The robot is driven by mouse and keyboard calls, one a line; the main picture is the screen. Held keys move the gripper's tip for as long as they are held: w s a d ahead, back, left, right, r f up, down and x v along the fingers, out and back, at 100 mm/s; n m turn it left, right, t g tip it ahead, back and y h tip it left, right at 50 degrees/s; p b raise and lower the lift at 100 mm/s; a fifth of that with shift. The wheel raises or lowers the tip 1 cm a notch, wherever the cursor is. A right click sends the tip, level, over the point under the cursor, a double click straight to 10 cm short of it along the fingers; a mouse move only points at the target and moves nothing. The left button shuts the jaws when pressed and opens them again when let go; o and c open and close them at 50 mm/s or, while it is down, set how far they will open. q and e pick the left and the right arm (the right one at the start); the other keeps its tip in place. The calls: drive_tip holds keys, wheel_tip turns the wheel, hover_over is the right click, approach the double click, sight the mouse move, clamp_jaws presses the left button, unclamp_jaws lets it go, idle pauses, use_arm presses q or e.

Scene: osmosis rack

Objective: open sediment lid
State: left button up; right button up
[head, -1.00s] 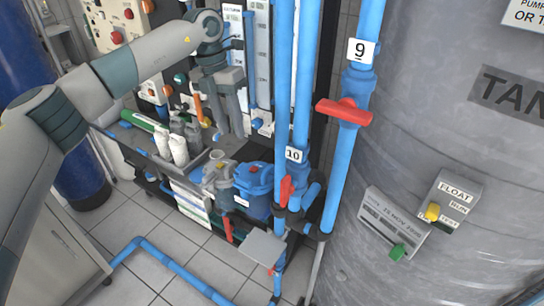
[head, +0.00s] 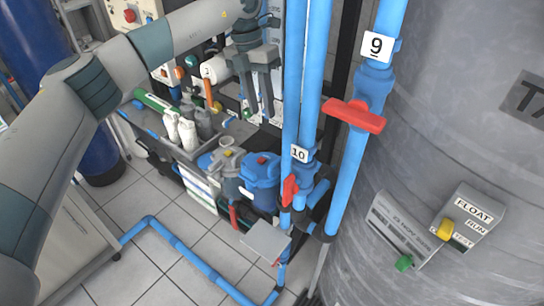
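I cannot tell from any label which one is the sediment housing; both tops look closed. My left gripper (head: 258,106) hangs above and behind these housings in the picture, fingers pointing down. Its two fingers are apart with nothing between them, and it touches neither lid. My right gripper is not in view.
Vertical blue pipes with red valve handles (head: 354,116) stand just right of my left gripper. A large grey tank (head: 450,130) fills the right. White bottles (head: 188,133) stand on the bench left of the housings. A blue pipe (head: 190,262) runs along the tiled floor.

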sight(273, 163)
use_arm(q)
drive_tip(key=d+f+p, duration=0.1)
drive_tip(key=f+p, duration=0.1)
drive_tip(key=f, duration=0.3)
drive_tip(key=s+f+p, duration=0.1)
drive_tip(key=f+p, duration=0.1)
drive_tip(key=f, duration=0.3)
drive_tip(key=d+f+p, duration=0.1)
drive_tip(key=f, duration=0.4)
drive_tip(key=shift+s+d+f+p, duration=0.15)
drive_tip(key=shift+s+d+p, duration=0.15)
drive_tip(key=shift+s+p, duration=0.1)
drive_tip(key=shift+d+f, duration=0.1)
drive_tip(key=shift+f, duration=0.75)
clamp_jaws()
